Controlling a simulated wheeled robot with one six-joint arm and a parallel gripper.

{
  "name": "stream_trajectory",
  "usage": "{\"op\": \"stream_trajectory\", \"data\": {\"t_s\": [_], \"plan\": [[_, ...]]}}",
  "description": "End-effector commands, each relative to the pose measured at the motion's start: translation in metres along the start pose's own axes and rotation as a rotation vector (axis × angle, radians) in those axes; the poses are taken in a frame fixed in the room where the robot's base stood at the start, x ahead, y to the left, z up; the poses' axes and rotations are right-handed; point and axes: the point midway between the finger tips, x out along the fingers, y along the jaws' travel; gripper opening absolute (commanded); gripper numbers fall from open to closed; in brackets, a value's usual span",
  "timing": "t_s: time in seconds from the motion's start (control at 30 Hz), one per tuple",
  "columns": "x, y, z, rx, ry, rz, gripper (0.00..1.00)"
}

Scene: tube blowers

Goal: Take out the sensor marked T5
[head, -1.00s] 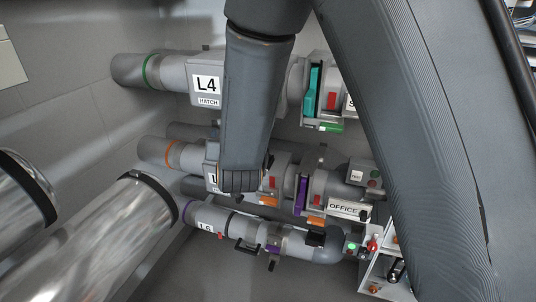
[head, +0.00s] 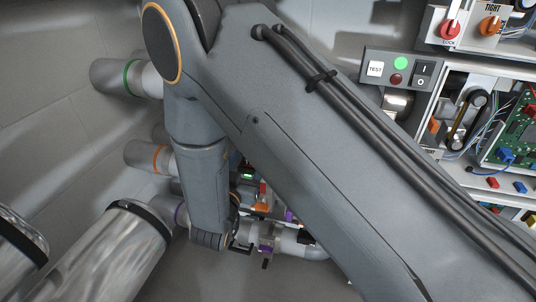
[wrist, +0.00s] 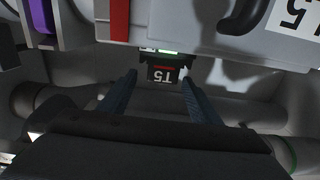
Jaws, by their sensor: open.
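The sensor marked T5 (wrist: 167,73) is a small black block with a white label. It shows upside down in the wrist view, under the edge of a light grey housing (wrist: 200,25). A green glow shows just above it. My gripper (wrist: 158,85) is open, with one dark finger to each side of the sensor and a gap on both sides. The fingers look apart from it. In the head view my arm covers most of the tubes, and I cannot make out the sensor or the fingertips there.
A red strip (wrist: 120,20) and a purple part (wrist: 41,16) sit on the housing nearby. Grey tubes run behind the fingers. In the head view, a panel with a TEST button (head: 375,69) and an open electronics shelf (head: 480,115) stand at the right.

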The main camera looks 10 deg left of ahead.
Motion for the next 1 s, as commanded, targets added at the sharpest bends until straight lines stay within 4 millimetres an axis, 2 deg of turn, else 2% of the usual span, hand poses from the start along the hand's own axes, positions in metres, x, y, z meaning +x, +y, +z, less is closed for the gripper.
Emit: {"op": "stream_trajectory", "data": {"t_s": [0.07, 0.17, 0.7, 1.0], "plan": [[-0.003, -0.003, 0.001, -0.01, 0.003, -0.002, 0.58], [0.004, -0.004, 0.002, -0.013, 0.004, -0.002, 0.58], [0.069, -0.005, 0.004, -0.012, 0.004, 0.001, 0.58], [0.073, -0.006, 0.004, -0.012, 0.003, -0.001, 0.58]]}}
